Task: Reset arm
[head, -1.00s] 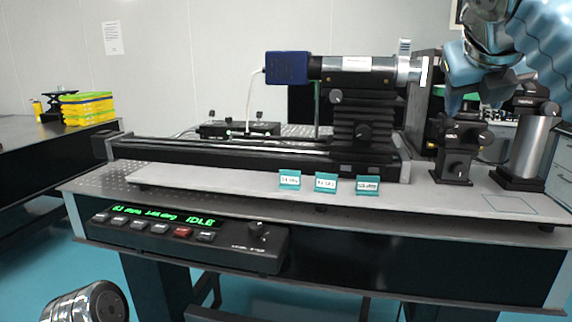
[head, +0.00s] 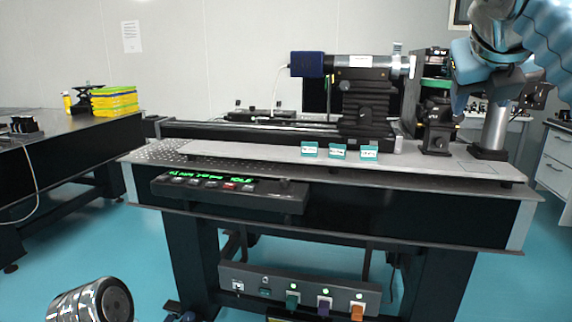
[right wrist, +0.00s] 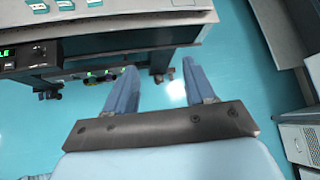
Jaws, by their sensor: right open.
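My right gripper (head: 462,104) is at the upper right of the head view, in front of the right end of the optical table (head: 420,228). In the right wrist view its two blue fingers (right wrist: 158,88) are spread apart with only the teal floor between them, so it is open and empty. The optical table's edge lies beyond the fingertips in that view. A metallic round part of my own body shows at the lower left of the head view. My left gripper is not in view.
A blue-ended camera and lens tube (head: 352,66) stand on a rail stage. A control box (head: 232,192) hangs on the table's front edge, and a socket strip (head: 300,290) sits below. Yellow bins (head: 114,100) are on the left table. Teal floor is free between the tables.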

